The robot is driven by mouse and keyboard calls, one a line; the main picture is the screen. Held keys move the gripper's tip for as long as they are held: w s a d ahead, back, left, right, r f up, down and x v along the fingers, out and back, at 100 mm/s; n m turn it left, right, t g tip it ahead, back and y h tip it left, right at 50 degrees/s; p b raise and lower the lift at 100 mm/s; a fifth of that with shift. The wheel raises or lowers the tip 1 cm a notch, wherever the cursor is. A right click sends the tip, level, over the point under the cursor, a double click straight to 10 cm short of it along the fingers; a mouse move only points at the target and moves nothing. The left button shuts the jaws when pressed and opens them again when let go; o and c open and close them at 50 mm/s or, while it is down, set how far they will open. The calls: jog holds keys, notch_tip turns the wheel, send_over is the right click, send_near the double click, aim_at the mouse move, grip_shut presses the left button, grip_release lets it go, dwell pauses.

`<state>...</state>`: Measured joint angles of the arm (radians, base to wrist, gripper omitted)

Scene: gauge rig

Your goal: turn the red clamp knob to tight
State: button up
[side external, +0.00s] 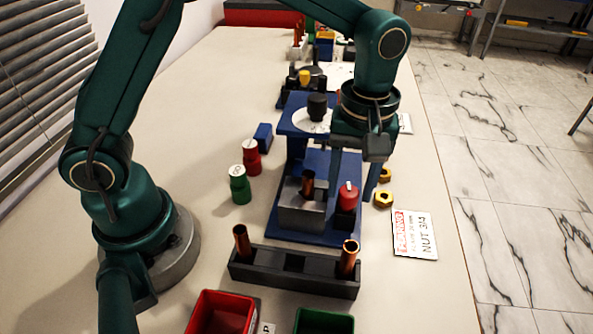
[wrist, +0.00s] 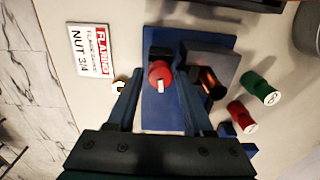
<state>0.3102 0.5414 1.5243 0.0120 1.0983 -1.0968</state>
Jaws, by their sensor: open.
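The red clamp knob (side external: 348,195) stands on a dark block at the right side of the blue gauge rig (side external: 318,238). It has a white mark on its top; in the wrist view the knob (wrist: 160,74) shows this mark pointing toward the bottom of the picture. My gripper (side external: 352,196) is open and points down, with one finger on each side of the knob. In the wrist view, gaps show between the knob and both fingers. A grey clamp block (side external: 300,213) beside the knob holds an upright copper tube (side external: 308,185).
A dark rack (side external: 293,272) with two copper tubes stands in front of the rig. Green (side external: 239,184) and red (side external: 251,157) cylinders stand left. Brass nuts (side external: 384,198) and a label card (side external: 414,234) lie right. Red (side external: 222,313) and green (side external: 323,321) bins are nearest.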

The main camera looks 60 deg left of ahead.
aim_at(351, 192)
jog(key=shift+f, duration=0.2)
grip_shut()
jog(key=shift+m, duration=1)
grip_release()
jog(key=shift+r, duration=0.15)
jog(key=shift+r, duration=2.45)
